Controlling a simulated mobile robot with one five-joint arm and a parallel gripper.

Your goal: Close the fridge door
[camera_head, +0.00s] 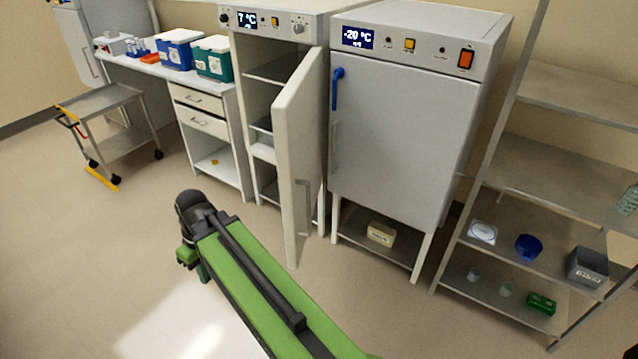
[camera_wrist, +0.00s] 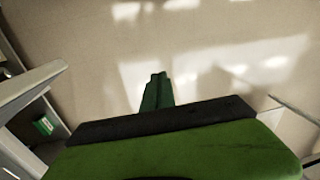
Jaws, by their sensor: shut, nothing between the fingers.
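The fridge (camera_head: 275,20) shows 7 °C on its panel and stands left of the freezer. Its white door (camera_head: 298,150) is open and swung out toward me, with a vertical grey handle (camera_head: 303,205) on its face. The shelves inside (camera_head: 262,125) show to the left of the door. My gripper (camera_head: 203,272) is out in front, to the left of the open door and apart from it. In the wrist view my gripper (camera_wrist: 158,78) is shut and empty, over bare floor.
The freezer (camera_head: 400,130), showing -20 °C, is shut and has a blue handle. A metal rack (camera_head: 520,160) stands at right. A drawer unit (camera_head: 205,115) and a steel cart (camera_head: 105,100) stand at left. The floor (camera_head: 90,250) at left is clear.

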